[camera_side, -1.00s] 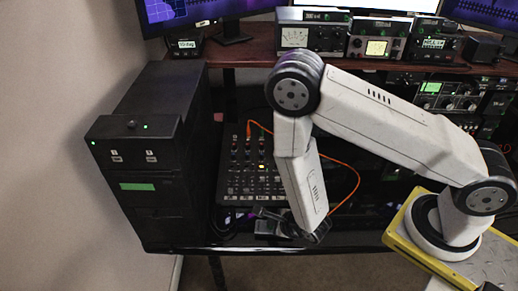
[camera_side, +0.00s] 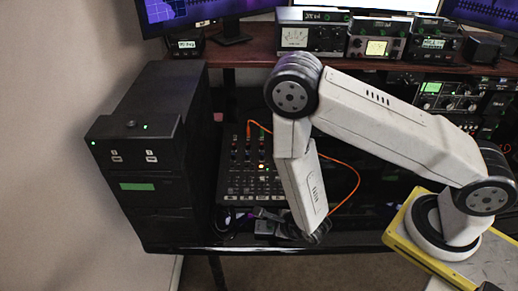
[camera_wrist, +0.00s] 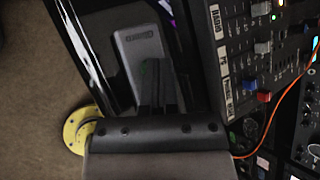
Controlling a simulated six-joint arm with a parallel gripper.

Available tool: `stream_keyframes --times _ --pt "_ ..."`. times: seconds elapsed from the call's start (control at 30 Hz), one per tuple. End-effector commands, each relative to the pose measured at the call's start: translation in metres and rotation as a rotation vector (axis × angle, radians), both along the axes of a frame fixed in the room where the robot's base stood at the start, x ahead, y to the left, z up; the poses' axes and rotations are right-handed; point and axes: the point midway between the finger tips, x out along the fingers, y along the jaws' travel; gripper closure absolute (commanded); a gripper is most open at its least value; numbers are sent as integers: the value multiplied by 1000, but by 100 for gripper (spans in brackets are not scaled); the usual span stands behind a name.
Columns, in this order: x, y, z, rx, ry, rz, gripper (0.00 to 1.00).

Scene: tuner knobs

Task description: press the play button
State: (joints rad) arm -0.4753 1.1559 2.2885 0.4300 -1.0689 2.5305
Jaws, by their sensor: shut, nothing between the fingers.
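My gripper (camera_side: 262,214) is low over the front edge of the desk, at the near side of the black mixer (camera_side: 236,183). In the wrist view, the dark fingers of my gripper (camera_wrist: 158,75) are together and empty. They overlap the near end of a small grey box (camera_wrist: 140,45) with a dark label or display; I cannot tell whether they touch it. The mixer also shows in the wrist view (camera_wrist: 238,70), with coloured knobs and labels, right of the fingers. I cannot make out which control is the play button.
An orange cable (camera_side: 345,163) loops across the mixer's right side. A tall black cabinet (camera_side: 150,160) stands left of the mixer. A wooden shelf (camera_side: 255,50) with meters and monitors runs behind. Dark cables lie near the front edge.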

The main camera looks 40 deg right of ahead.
Motion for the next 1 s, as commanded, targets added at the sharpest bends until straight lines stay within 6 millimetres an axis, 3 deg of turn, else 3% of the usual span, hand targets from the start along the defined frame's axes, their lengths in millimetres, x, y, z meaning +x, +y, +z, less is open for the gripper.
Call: stream_keyframes --times 1.0 --pt "1 0 25 0 -2 1 100"
